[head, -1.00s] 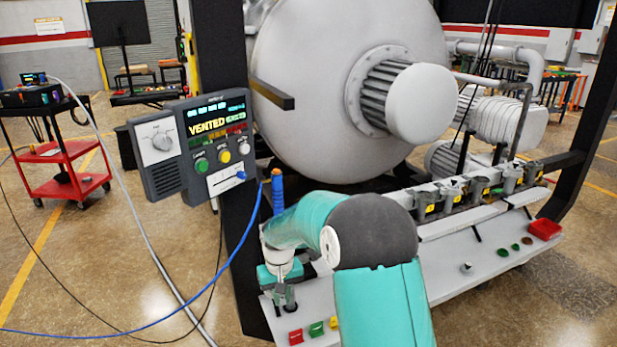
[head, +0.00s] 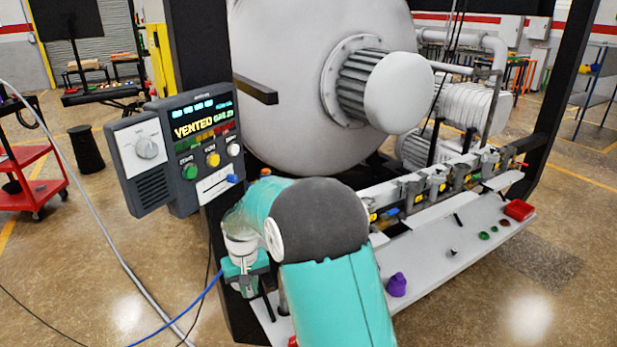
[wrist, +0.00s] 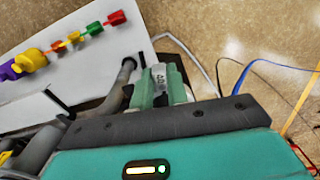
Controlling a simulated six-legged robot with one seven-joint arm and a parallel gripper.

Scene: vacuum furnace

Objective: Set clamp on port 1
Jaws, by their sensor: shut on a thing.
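My gripper (head: 245,280) is low at the left end of the grey bench, with its teal fingers shut. In the wrist view the fingers (wrist: 160,92) close on a pale labelled piece (wrist: 158,74), which looks like the clamp; its full shape is hidden. A grey upright stub (wrist: 126,72) stands beside the fingers, apart from the held piece as far as I can see. In the head view several grey ports (head: 410,190) with yellow tags line the rail right of my arm. I cannot read which is port 1, and my arm hides the rail's left part.
The bench top (head: 440,270) bears a purple piece (head: 397,285), small coloured parts and a red tray (head: 519,210). A control panel (head: 205,150) reading VENTED stands above and left of my gripper. A blue cable (head: 178,328) runs nearby on the left. The furnace (head: 300,90) stands behind.

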